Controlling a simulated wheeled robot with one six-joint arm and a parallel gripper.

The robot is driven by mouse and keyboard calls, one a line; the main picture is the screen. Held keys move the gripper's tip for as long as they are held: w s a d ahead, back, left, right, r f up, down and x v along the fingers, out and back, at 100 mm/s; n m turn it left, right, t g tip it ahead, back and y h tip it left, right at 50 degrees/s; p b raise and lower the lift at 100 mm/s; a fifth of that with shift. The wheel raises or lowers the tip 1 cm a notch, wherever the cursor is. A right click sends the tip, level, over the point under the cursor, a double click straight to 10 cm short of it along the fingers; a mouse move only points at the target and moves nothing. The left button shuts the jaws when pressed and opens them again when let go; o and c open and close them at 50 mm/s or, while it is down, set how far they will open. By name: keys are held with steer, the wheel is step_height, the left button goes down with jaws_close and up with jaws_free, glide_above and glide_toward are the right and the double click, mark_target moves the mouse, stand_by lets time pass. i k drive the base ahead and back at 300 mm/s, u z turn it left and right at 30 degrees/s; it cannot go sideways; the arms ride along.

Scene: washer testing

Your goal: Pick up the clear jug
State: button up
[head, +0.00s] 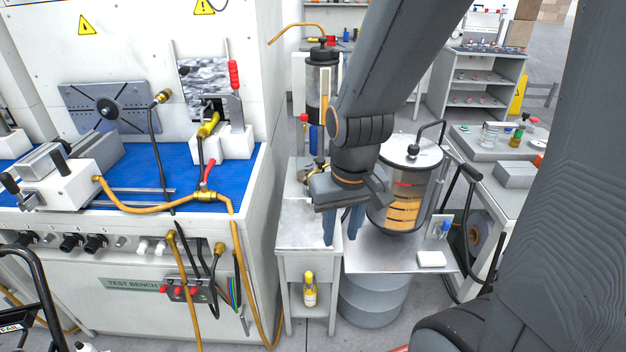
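A small clear vessel (489,135) that looks like the clear jug stands on the grey bench at the right. It is too small here to make out a handle. My gripper (343,228) points down over the small metal side table, well to the left of this vessel. Its two blue-grey fingers are apart, with nothing visible between them. A large clear cylinder (405,196) with amber bands and a metal lid stands just right of my gripper, partly hidden by my wrist.
A white block (431,259) lies on the metal plate below the cylinder. A black hose (462,205) curves between the cylinder and the right bench (498,196). The test bench (130,245) fills the left.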

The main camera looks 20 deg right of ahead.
mark_target(310, 168)
steer(key=z, duration=0.2)
steer(key=i, duration=0.9)
